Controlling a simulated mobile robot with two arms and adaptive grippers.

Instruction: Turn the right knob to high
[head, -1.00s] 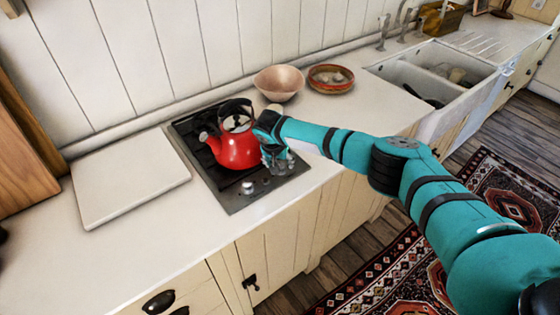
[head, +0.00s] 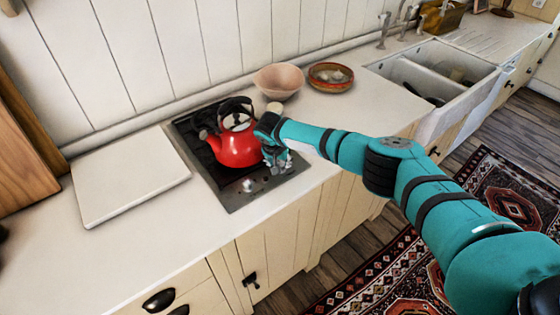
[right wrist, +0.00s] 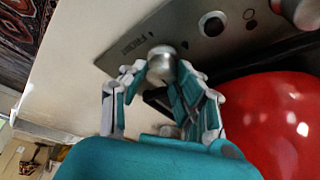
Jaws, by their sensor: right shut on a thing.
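The cooktop (head: 234,199) is set in the white counter, with a metal control strip along its front edge. My right gripper (head: 278,169) is at the right end of that strip. In the right wrist view my right gripper (right wrist: 163,75) has its fingers closed around the sides of the right knob (right wrist: 161,60), a round silver knob. The gripper mostly hides this knob in the head view. The left knob (head: 247,187) stands free on the strip; a silver knob also shows at the top right of the wrist view (right wrist: 302,12). My left gripper is not in view.
A red kettle (head: 236,150) stands on the cooktop, close beside my right gripper. A white board (head: 130,182) lies to the left. A pink bowl (head: 279,80) and a patterned bowl (head: 331,77) stand behind.

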